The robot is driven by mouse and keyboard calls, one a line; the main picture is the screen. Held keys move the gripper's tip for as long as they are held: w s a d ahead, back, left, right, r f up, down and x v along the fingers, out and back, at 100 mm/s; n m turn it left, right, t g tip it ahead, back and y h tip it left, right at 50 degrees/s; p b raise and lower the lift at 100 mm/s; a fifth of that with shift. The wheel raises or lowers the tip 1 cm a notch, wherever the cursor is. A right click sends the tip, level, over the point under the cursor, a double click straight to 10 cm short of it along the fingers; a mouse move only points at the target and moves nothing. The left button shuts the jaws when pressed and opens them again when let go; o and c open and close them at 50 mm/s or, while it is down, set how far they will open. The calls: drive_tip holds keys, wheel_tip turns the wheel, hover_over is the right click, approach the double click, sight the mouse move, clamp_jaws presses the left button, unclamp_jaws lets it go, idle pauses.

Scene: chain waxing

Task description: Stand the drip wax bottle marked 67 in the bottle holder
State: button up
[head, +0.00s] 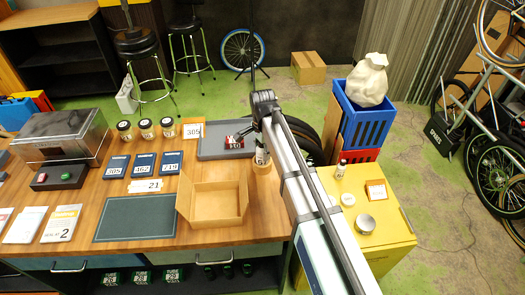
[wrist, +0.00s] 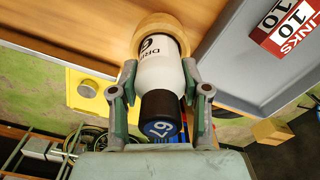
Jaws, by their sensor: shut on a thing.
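The drip wax bottle (wrist: 160,72) is white with a black cap marked 67. In the head view the bottle (head: 261,156) is partly hidden by my arm. My gripper (wrist: 160,66) is shut on the bottle, one finger on each side of its body. The round wooden bottle holder (wrist: 170,20) surrounds the bottle's base end in the wrist view. The holder (head: 262,168) stands at the table's right end in the head view. The bottle looks upright there; I cannot tell whether its base touches the holder's floor.
A grey tray (head: 214,148) with a red LINKS box (head: 234,142) lies just left of the holder. An open cardboard box (head: 216,204) stands nearer the front. A yellow cabinet (head: 385,245) with another small bottle (head: 341,168) is to the right.

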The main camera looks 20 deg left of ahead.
drive_tip(key=shift+f, duration=0.3)
drive_tip(key=shift+f, duration=0.35)
drive_tip(key=o, duration=1.2)
wheel_tip(320, 180, up, 13)
drive_tip(key=shift+f+b, duration=0.15)
drive_tip(key=shift+b, duration=1)
